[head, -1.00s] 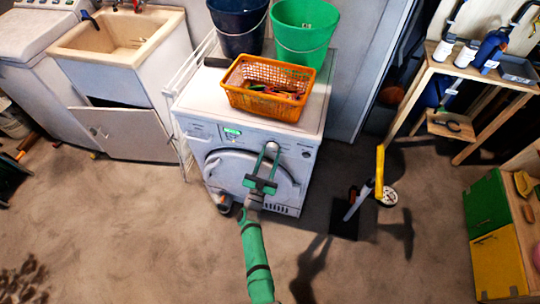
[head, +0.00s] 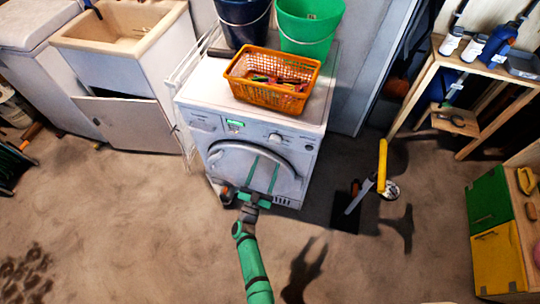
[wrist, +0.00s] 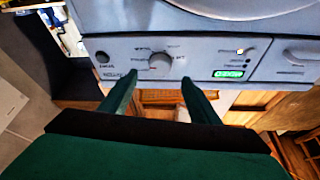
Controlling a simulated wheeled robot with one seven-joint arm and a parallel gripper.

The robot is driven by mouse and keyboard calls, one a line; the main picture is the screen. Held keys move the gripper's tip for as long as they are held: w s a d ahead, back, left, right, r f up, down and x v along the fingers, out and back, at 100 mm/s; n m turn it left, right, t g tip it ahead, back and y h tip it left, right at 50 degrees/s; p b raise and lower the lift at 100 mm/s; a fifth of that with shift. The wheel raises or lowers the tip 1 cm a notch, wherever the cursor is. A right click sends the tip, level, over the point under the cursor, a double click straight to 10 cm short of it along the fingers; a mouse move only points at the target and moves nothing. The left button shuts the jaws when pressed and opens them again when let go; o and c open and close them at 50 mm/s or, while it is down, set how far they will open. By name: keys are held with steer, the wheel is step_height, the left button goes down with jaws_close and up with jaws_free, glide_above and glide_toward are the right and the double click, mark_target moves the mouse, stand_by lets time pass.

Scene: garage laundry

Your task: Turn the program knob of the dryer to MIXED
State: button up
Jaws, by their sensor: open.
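The white dryer (head: 190,148) stands against the wall with its control panel facing me. Its round program knob (head: 275,137) sits right of the lit green display (head: 235,123). In the wrist view, where the panel appears upside down, the knob (wrist: 160,62) lies just ahead of and between the fingertips, with small labels around it too blurred to read. I cannot tell which program it points to. My gripper (head: 265,162) is open and empty, its green fingers in front of the dryer door, below the knob. The fingers also show in the wrist view (wrist: 159,80), apart from the knob.
An orange basket (head: 242,92) of small items, a dark blue bucket (head: 240,35) and a green bucket (head: 305,38) stand on the dryer. A sink cabinet (head: 130,118) is to the left. A yellow-handled tool (head: 382,165) stands right. The floor in front is mostly clear.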

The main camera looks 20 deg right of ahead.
steer(key=v, duration=0.2)
steer(key=shift+s+a+f, duration=0.1)
steer(key=shift+s+a, duration=0.1)
steer(key=shift+a, duration=0.05)
stand_by(0.4)
steer(key=s+a+r+n+t+y, duration=0.1)
steer(key=s+a+n+y, duration=0.3)
steer(key=s, duration=0.6)
steer(key=s+a+r+n+t+y, duration=0.15)
steer(key=s+a+y, duration=0.3)
steer(key=s, duration=0.55)
steer(key=s+a+r+n+g+y, duration=0.2)
steer(key=s+r, duration=0.5)
steer(key=s, duration=0.1)
steer(key=s+a+r+n+g+y, duration=0.2)
steer(key=s+r+y, duration=0.1)
steer(key=s+r, duration=0.4)
steer(key=s, duration=0.2)
steer(key=shift+s+a+g, duration=0.25)
steer(key=shift+a+g, duration=0.05)
steer(key=shift+g, duration=0.05)
steer(key=shift+w, duration=0.1)
